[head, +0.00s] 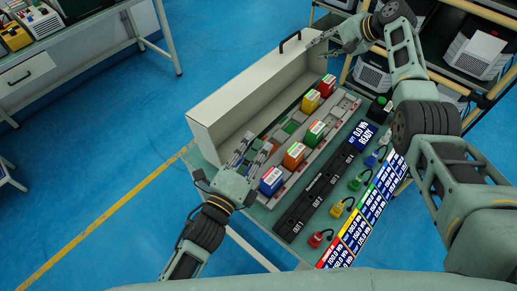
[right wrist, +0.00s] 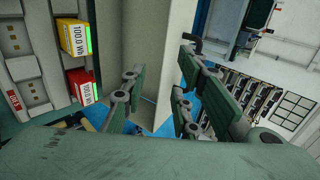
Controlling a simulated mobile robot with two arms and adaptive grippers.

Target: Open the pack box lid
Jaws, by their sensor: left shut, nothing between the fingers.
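The pack box lid (head: 245,88) is a long cream panel standing raised along the far-left side of the pack box (head: 345,98). A black handle (head: 290,41) sits at its upper edge. Coloured battery blocks show uncovered in the box. My right gripper (head: 322,44) is open at the lid's far end, near the handle. In the right wrist view, the cream lid panel (right wrist: 160,60) passes between its spread fingers; I cannot tell whether they touch it. My left gripper (head: 250,152) is shut and empty by the box's near end, beside the lid's lower near corner.
A black panel with a READY display (head: 361,136) and coloured connectors (head: 337,209) lie to the right of the box. A rack with grey units (head: 478,52) stands at the upper right. A workbench (head: 85,38) stands at the upper left.

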